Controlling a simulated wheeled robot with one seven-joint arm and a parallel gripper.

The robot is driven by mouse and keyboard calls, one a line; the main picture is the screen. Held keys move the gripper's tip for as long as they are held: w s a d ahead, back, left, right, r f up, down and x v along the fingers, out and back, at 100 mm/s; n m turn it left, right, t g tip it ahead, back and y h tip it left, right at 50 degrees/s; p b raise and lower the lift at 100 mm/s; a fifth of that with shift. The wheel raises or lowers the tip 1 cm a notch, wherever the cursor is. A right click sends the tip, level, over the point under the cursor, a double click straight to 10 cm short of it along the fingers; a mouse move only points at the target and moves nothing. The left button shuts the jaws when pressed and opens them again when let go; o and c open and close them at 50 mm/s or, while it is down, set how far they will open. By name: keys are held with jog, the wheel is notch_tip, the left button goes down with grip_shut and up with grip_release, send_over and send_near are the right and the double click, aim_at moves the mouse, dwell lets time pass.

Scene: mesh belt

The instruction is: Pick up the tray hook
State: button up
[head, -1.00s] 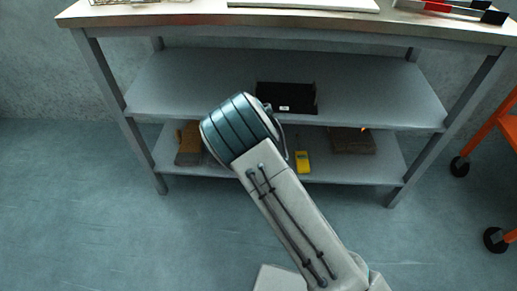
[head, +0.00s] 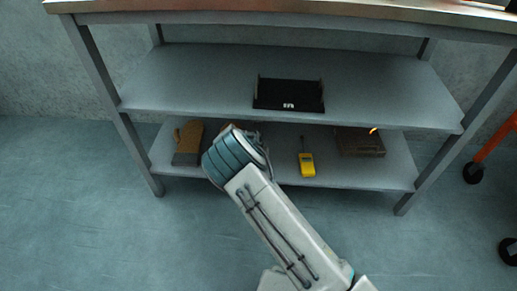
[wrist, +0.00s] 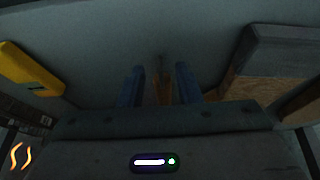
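In the wrist view, a narrow brown upright strip (wrist: 162,88), which looks like part of the tray hook, shows between the two blue fingers of my gripper (wrist: 159,88). The fingers stand apart, with a gap visible on each side of the strip. Its full shape and far end are hidden or too dark to tell. In the head view my own arm covers the gripper, at the front of the lower shelf (head: 345,178), and the hook cannot be made out for certain.
A black tray (head: 288,96) sits on the middle shelf (head: 190,85) above. An orange frame on wheels stands at far right.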

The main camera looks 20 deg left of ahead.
jog(key=shift+x, duration=1.2)
grip_shut()
jog(key=shift+r, duration=0.1)
